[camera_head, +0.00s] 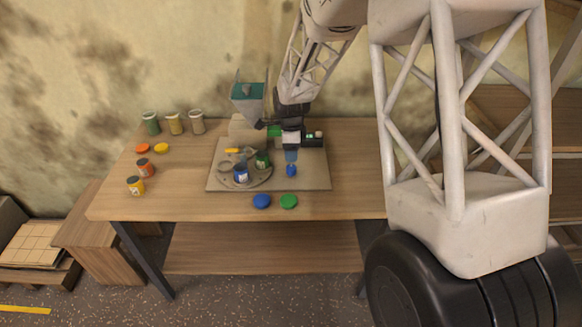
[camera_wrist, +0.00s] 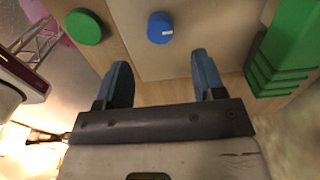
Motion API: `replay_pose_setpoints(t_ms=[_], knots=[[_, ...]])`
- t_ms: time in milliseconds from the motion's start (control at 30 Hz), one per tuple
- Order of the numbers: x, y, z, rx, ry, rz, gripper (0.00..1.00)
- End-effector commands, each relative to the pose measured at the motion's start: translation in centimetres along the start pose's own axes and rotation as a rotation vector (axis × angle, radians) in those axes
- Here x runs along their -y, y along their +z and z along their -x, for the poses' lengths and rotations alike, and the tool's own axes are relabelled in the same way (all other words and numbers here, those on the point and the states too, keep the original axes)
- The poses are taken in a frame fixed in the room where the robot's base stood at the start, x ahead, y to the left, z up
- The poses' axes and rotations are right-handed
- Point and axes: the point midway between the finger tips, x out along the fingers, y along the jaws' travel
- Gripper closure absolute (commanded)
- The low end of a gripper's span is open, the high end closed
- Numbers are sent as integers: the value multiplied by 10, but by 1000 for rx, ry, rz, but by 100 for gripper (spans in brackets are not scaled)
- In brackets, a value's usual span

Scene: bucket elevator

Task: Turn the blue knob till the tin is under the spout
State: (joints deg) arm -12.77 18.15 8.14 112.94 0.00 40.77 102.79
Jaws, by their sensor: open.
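The blue knob (camera_head: 291,170) stands on the right part of the grey board. In the wrist view the knob (camera_wrist: 160,28) lies just beyond the fingertips, roughly centred between them. My gripper (camera_head: 291,155) is open, its blue fingers pointing down close above the knob; the wrist view shows the gap between its fingers (camera_wrist: 164,68) empty. A round grey turntable (camera_head: 256,181) left of the knob carries a blue tin (camera_head: 241,176) near its front and a green tin (camera_head: 263,160) toward its back right. A hopper (camera_head: 248,95) rises behind them; I cannot make out its spout clearly.
A blue lid (camera_head: 262,201) and a green lid (camera_head: 288,201) lie near the table's front edge. Several jars, tins and lids stand at the left, including an orange tin (camera_head: 145,168) and a yellow tin (camera_head: 135,186). A green stepped part (camera_wrist: 285,50) is close to my gripper's right.

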Motion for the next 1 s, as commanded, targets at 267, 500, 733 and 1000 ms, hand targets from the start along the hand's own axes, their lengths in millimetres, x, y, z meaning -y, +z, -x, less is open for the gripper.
replay_pose_setpoints(t_ms=[267,500,733,1000], knots=[[0,0,-18,0,1,0,37],[0,0,-46,-1,2,0,37],[0,0,-68,-1,1,0,37],[0,0,-77,-1,0,0,37]])
